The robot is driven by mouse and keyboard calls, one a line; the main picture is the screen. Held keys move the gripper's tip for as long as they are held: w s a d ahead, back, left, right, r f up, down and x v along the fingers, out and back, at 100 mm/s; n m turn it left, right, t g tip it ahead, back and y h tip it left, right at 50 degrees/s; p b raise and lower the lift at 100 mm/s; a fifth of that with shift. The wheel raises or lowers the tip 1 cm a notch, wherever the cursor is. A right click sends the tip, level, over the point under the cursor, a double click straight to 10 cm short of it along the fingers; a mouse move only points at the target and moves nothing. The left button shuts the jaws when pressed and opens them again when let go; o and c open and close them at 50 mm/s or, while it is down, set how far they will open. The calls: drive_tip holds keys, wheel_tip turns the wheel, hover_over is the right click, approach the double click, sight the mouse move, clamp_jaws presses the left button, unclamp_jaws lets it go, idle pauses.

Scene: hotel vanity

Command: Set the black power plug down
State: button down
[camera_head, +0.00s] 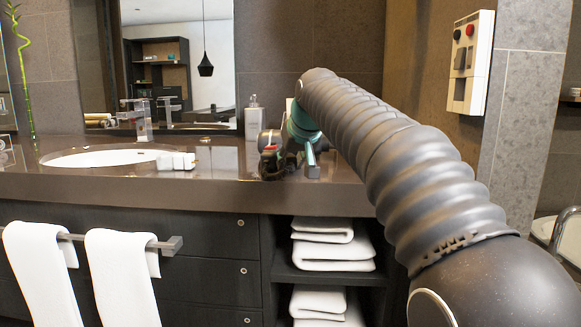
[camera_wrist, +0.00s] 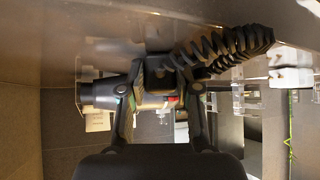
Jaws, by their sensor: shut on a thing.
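The black power plug (camera_wrist: 157,72) is between the fingers of my gripper (camera_wrist: 160,95) in the wrist view. Its black coiled cord (camera_wrist: 225,46) runs off to the right there. In the head view my gripper (camera_head: 284,154) is at the front right part of the dark countertop (camera_head: 110,185), low over it. A dark shape with a red spot (camera_head: 270,149) shows beside the gripper there; the plug itself is hard to make out. Whether the plug touches the countertop cannot be told.
A white sink basin (camera_head: 105,158) with a faucet (camera_head: 141,118) is at the left. A small white block (camera_head: 178,161) lies beside it. A soap dispenser (camera_head: 253,117) stands behind my gripper. A wall panel with a red button (camera_head: 470,62) is at the right. Folded towels (camera_head: 333,252) lie below.

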drive_tip(key=shift+f, duration=0.2)
drive_tip(key=shift+f, duration=0.1)
drive_tip(key=c, duration=0.8)
unclamp_jaws()
drive_tip(key=shift+s+r, duration=0.1)
drive_tip(key=shift+r, duration=0.2)
drive_tip(key=p+v, duration=0.1)
drive_tip(key=v, duration=1)
drive_tip(key=shift+s+d+r, duration=0.1)
drive_tip(key=shift+s+r, duration=0.1)
drive_tip(key=shift+s, duration=0.05)
